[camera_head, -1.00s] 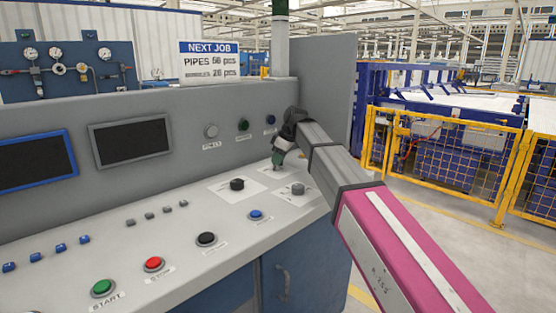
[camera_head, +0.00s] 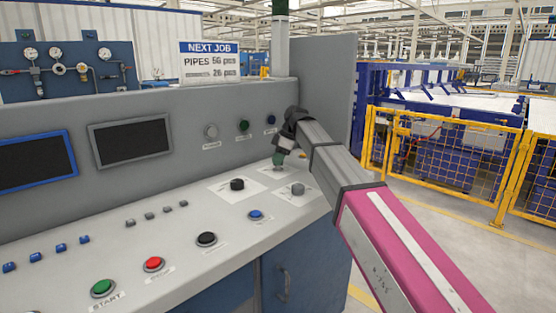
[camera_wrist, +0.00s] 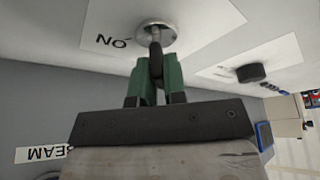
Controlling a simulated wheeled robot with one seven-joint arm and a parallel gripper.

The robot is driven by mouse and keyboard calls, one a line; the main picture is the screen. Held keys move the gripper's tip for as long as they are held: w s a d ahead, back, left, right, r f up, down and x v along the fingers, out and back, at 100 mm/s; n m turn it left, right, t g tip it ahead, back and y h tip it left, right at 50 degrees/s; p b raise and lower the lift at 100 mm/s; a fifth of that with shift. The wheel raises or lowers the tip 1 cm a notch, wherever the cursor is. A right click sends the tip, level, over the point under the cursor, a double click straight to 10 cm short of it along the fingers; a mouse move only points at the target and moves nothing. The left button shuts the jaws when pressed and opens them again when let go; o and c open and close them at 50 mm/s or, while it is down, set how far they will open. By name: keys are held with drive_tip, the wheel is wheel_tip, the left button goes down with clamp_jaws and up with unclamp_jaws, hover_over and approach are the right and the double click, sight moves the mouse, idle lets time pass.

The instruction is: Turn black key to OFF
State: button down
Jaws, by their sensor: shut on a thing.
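The black key (camera_wrist: 155,48) stands in a round metal lock (camera_wrist: 169,36) in the wrist view. My gripper (camera_wrist: 157,62) has its two green fingers shut on the key, one on each side. The letters ON show upside down on the white label plate (camera_wrist: 97,31) beside the lock. In the head view my gripper (camera_head: 278,160) is at the back right of the console's sloping panel. The key itself is too small and covered to make out there.
A black knob (camera_head: 237,184) and a grey knob (camera_head: 298,188) stand close to my gripper on the grey console (camera_head: 150,225). Blue, black, red and green buttons lie nearer the front. A tall grey side panel (camera_head: 325,90) rises behind my arm.

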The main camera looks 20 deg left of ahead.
drive_tip(key=c, duration=1.2)
unclamp_jaws()
drive_tip(key=v, duration=1)
drive_tip(key=shift+d+r, duration=0.15)
drive_tip(key=shift+r, duration=0.2)
